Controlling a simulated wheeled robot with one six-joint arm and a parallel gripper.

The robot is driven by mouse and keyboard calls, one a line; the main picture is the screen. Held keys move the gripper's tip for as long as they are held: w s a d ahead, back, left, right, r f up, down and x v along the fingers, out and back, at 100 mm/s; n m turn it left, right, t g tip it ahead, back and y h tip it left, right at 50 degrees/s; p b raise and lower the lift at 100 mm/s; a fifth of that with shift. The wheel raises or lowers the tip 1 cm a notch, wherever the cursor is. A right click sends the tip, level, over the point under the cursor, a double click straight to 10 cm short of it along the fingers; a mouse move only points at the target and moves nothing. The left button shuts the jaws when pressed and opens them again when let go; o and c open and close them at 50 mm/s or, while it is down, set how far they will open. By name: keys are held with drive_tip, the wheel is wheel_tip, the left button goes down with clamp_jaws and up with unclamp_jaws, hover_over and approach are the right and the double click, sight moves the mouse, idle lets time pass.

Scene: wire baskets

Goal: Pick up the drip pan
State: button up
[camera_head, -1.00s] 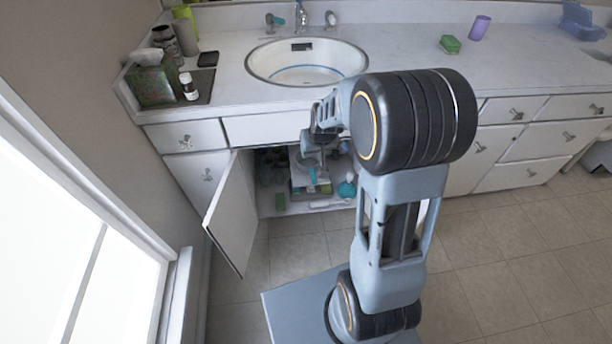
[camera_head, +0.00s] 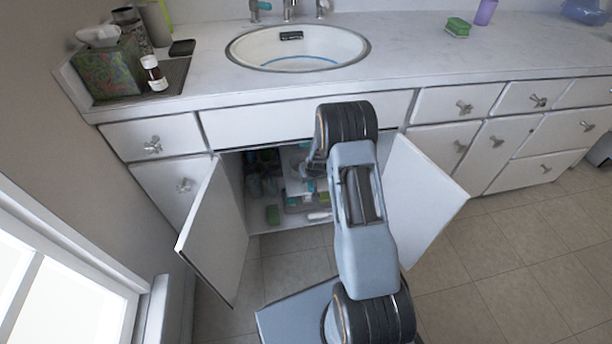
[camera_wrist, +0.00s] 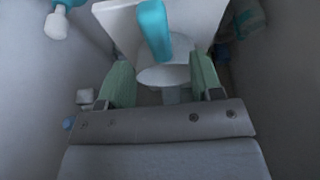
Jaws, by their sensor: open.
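I cannot tell for sure which thing is the drip pan. In the wrist view my gripper (camera_wrist: 162,72) is open, its two green fingers spread apart. Between and beyond the fingers are a teal upright piece (camera_wrist: 153,32) and a pale rounded piece (camera_wrist: 163,76) in front of a white flat-faced thing (camera_wrist: 115,18). I see no clear contact with the fingers. In the head view the arm reaches into the open cabinet under the sink. The fingers are not clear there, and the arm hides part of the contents.
The left cabinet door (camera_head: 212,235) and right door (camera_head: 420,200) stand open on both sides of my arm. Dim walls flank the gripper closely. The sink (camera_head: 297,47) is above.

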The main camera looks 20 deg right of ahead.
sight(310, 183)
drive_tip(key=shift+b+x, duration=1.4)
drive_tip(key=shift+x, duration=2.05)
drive_tip(key=shift+s, duration=0.2)
clamp_jaws()
